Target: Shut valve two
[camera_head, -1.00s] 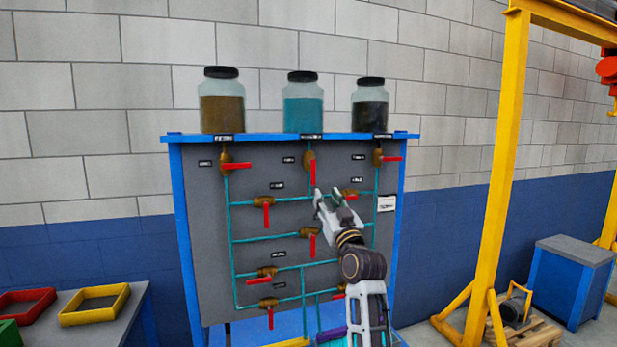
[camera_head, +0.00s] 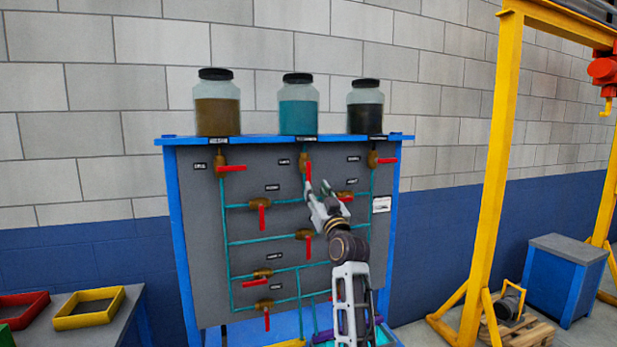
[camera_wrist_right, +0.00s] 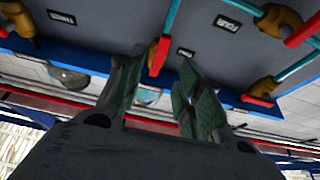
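The grey panel (camera_head: 240,170) carries several brass valves with red handles. Their labels are too small to read surely, so I cannot confirm which is valve two. The top-middle valve (camera_head: 305,157), under the teal jar, has its red handle (camera_head: 308,171) pointing straight down along its pipe. My right gripper (camera_head: 318,188) is open at the lower end of this handle. In the right wrist view, the handle (camera_wrist_right: 159,57) appears between the spread fingertips of the gripper (camera_wrist_right: 163,65), with no clear grip on it. My left gripper is not in view.
The top-left valve (camera_head: 221,166) and top-right valve (camera_head: 374,160) have sideways handles. A lower valve (camera_head: 346,196) sits close right of my gripper. Jars stand on the panel's top. A yellow gantry (camera_head: 497,150) stands right; a table with trays (camera_head: 88,307) stands left.

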